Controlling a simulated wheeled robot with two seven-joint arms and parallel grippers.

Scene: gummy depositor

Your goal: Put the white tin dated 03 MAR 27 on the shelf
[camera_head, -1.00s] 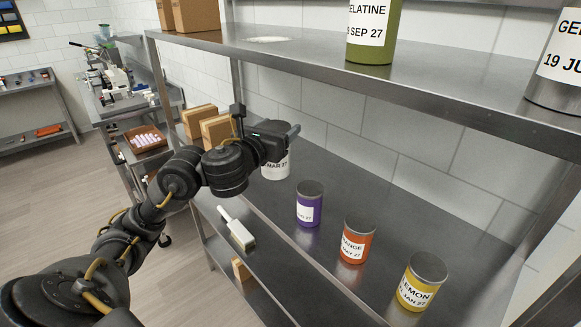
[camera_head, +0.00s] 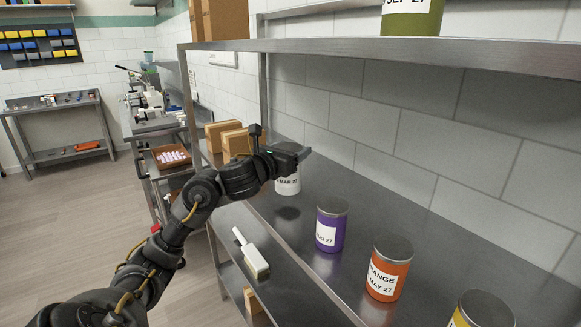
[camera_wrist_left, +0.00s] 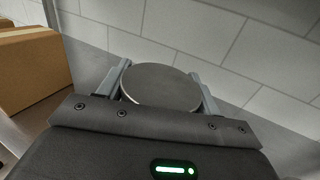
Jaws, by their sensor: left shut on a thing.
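In the left wrist view the tin's round grey lid (camera_wrist_left: 160,87) sits between the two fingers. A dark shadow lies on the shelf (camera_head: 420,245) near the tin; I cannot tell whether its base touches the shelf. My right gripper is not in view.
A purple tin (camera_head: 330,226), an orange tin (camera_head: 387,270) and a yellow tin (camera_head: 480,312) stand in a row to the right. Cardboard boxes (camera_head: 233,142) are behind on the left. The upper shelf (camera_head: 400,52) overhangs. A white-handled brush (camera_head: 252,256) lies on the lower shelf.

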